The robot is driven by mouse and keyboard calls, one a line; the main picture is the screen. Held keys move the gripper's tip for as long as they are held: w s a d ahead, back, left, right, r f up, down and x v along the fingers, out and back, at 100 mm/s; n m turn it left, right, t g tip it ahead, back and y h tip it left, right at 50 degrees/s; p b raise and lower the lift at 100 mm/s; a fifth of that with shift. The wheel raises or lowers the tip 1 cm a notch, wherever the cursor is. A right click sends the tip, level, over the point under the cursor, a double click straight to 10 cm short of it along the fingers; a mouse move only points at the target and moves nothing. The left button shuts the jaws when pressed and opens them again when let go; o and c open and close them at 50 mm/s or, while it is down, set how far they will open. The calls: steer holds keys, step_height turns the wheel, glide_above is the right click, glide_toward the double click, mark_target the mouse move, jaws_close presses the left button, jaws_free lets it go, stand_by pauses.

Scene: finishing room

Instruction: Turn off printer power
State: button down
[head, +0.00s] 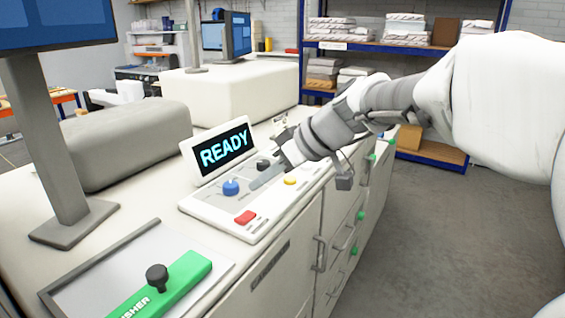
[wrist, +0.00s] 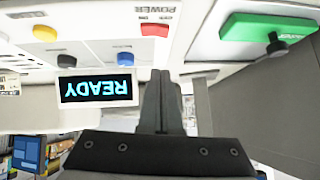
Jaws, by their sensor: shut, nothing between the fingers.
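The printer's sloped white control panel (head: 213,202) has a screen (head: 224,149) reading READY. A red power switch (head: 245,217) sits at its front edge; in the wrist view, which is upside down, the switch (wrist: 155,30) shows beside the word POWER. A blue knob (head: 231,187), a black knob (head: 263,165) and a yellow button (head: 290,180) are also on the panel.
A green block with a black knob (head: 157,278) lies on a tray in front of the panel. A monitor stand (head: 75,222) rises at left. Shelves (head: 385,47) with stacked paper stand behind; the floor at right is clear.

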mark_target(237, 216)
steer(key=a+f, duration=0.2)
steer(key=f, duration=0.1)
steer(key=w+a+f, duration=0.1)
steer(key=f, duration=0.1)
steer(key=shift+f, duration=0.25)
steer(key=shift+s+f+b, duration=0.1)
steer(key=shift+f+b, duration=0.2)
steer(key=shift+f, duration=0.45)
